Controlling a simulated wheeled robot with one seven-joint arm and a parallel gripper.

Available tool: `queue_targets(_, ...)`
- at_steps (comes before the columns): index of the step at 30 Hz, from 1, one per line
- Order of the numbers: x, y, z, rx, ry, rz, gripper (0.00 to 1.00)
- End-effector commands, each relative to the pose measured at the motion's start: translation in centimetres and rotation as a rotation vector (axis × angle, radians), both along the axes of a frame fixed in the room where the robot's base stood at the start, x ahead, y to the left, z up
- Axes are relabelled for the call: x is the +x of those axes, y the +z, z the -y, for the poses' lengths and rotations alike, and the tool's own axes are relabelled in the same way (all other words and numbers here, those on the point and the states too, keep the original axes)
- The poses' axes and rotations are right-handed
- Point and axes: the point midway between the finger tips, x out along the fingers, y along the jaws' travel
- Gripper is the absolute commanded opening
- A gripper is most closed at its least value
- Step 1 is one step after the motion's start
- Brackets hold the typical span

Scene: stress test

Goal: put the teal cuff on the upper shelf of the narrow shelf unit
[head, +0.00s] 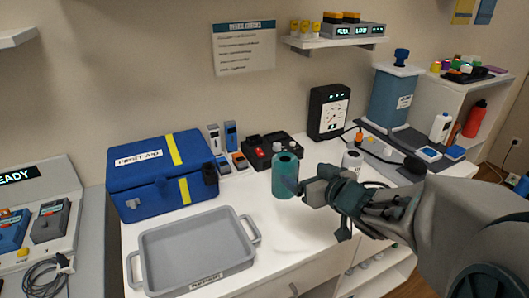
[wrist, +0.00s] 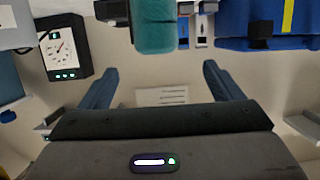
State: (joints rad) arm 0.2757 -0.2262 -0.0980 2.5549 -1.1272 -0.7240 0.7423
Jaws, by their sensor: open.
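The teal cuff (head: 285,176) is a short upright cylinder with a dark opening at its top. It stands on the white counter (head: 310,230), right of the first aid box. My gripper (head: 303,188) is just to the right of the cuff in the head view, partly hidden by my wrist. In the wrist view my gripper (wrist: 158,76) is open, with two blue-grey fingers spread and nothing between them. The cuff (wrist: 156,36) shows at the top of that view, beyond the fingertips. A white shelf unit (head: 462,156) stands at the far right in the head view.
A grey tray (head: 240,262) lies at the front left of the counter, below the blue first aid box (head: 140,190). A black box with red buttons (head: 262,152) sits behind the cuff. A black gauge box (head: 328,112) stands behind. The shelf unit holds bottles and small items.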

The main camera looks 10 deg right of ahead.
Motion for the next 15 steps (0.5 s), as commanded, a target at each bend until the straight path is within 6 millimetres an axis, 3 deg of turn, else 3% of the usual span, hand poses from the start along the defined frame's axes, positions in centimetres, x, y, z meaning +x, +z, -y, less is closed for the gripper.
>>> queue_targets(15,4.4,-1.2,-1.4,0.002,0.002,-0.003,0.86)
